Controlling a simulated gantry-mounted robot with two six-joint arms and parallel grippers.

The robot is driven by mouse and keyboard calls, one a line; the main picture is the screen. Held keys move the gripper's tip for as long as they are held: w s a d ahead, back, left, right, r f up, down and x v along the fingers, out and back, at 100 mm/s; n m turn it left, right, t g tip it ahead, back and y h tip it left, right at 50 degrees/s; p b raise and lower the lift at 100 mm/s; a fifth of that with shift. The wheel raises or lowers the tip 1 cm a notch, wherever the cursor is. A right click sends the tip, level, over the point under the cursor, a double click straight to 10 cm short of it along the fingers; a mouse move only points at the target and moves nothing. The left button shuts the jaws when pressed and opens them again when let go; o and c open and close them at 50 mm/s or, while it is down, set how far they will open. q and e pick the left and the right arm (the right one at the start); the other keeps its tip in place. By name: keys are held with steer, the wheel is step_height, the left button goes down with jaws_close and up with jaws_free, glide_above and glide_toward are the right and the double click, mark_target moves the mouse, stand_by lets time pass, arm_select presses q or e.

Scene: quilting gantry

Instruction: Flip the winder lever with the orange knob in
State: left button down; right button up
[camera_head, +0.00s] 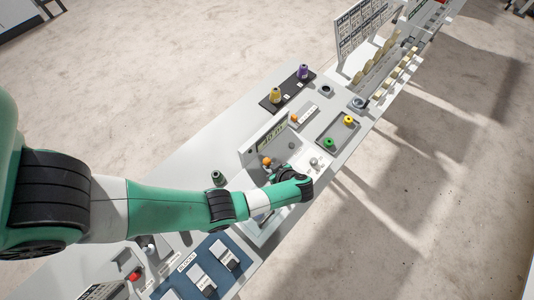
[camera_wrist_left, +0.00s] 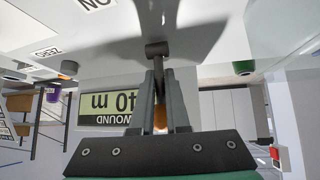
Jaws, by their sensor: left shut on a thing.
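The winder lever (camera_wrist_left: 157,49) shows in the left wrist view as a dark grey rod running from a round pivot down between my fingers. Its orange knob (camera_wrist_left: 160,117) shows between the jaws, partly hidden by them. In the head view an orange knob (camera_head: 266,161) sits just beside my left gripper (camera_head: 277,168), in front of the winder's display panel (camera_head: 270,139). My left gripper also fills the middle of the left wrist view (camera_wrist_left: 160,103), shut on the lever at its knob end. My right gripper is in neither view.
A tray with green and yellow spools (camera_head: 338,134) stands right of the winder. A dark rack (camera_head: 287,88) holds gold and purple spools. A dark green spool (camera_head: 217,177) stands left.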

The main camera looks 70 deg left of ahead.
arm_select(q)
steer(key=shift+w+d+f+g+y+b, duration=0.15)
steer(key=shift+d+g+y+b, duration=0.2)
steer(key=shift+y+b, duration=0.6)
steer(key=shift+r+y+b, duration=0.2)
steer(key=shift+y+b, duration=0.15)
steer(key=shift+b, duration=0.2)
steer(key=c, duration=0.9)
jaws_free()
steer(key=shift+d+r, duration=0.1)
steer(key=v, duration=1.1)
steer(key=shift+w+d+r, duration=0.1)
steer(key=shift+w+d, duration=0.1)
